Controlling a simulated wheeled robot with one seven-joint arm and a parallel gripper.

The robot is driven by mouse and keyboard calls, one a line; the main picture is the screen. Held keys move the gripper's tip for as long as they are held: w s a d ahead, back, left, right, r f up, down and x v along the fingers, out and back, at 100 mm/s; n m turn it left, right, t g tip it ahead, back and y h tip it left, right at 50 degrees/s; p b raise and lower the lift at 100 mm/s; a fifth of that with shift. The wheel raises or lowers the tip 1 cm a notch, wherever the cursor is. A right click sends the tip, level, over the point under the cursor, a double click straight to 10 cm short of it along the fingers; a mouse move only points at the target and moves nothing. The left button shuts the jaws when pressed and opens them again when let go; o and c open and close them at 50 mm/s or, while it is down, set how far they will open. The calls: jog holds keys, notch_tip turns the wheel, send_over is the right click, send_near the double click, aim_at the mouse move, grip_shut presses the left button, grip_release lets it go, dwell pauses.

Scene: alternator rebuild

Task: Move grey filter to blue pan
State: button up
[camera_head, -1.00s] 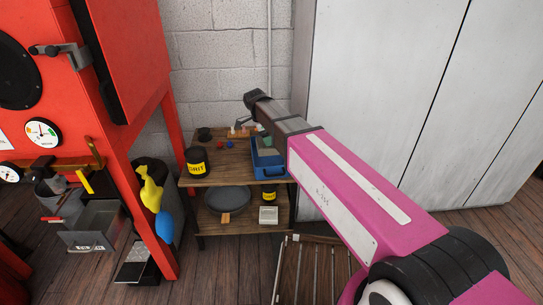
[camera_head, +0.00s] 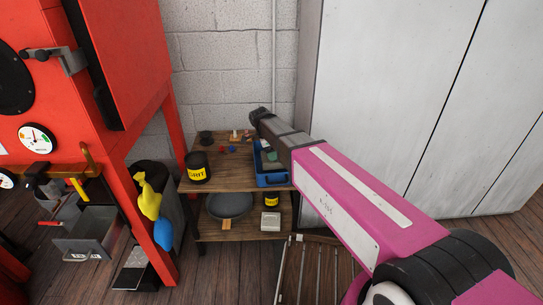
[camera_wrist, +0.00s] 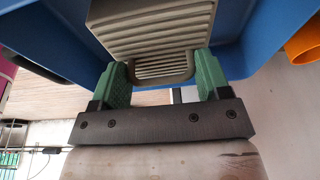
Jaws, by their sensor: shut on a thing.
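The grey filter (camera_wrist: 152,35), a ribbed block, sits between the green fingers of my gripper (camera_wrist: 163,68) in the wrist view, and the gripper is shut on it. The blue pan (camera_wrist: 238,58) spreads behind and around the filter there. I cannot tell whether the filter touches the pan. In the head view the blue pan (camera_head: 272,181) stands at the right end of the wooden bench's top, partly covered by my arm. A small greenish patch shows inside it, too small to identify. My gripper and the filter cannot be made out clearly in the head view.
The wooden bench (camera_head: 228,176) also bears a black grit tin (camera_head: 197,167) and small coloured parts. A grey round pan (camera_head: 229,205) lies on its lower shelf. A red machine (camera_head: 150,196) stands left, grey cabinets (camera_head: 400,90) right. An orange thing (camera_wrist: 304,45) shows in the wrist view.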

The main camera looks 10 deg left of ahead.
aim_at(264, 158)
jog(key=shift+f, duration=1.15)
jog(key=o, duration=1.2)
jog(key=v, duration=1.2)
jog(key=s+d+f+n+y, duration=0.1)
jog(key=s+d+f+n, duration=0.2)
jog(key=d, duration=1)
jog(key=s+d+f+n+y, duration=0.1)
jog(key=s+d+f+n, duration=0.3)
jog(key=d, duration=0.9)
jog(key=s+d+f+n+g+y, duration=0.1)
jog(key=s+d+f+n, duration=0.3)
jog(key=d, duration=1)
notch_tip(264, 158, down, 3)
jog(key=shift+s+r+n, duration=0.1)
jog(key=shift+s+n, duration=0.1)
jog(key=shift+n, duration=1.5)
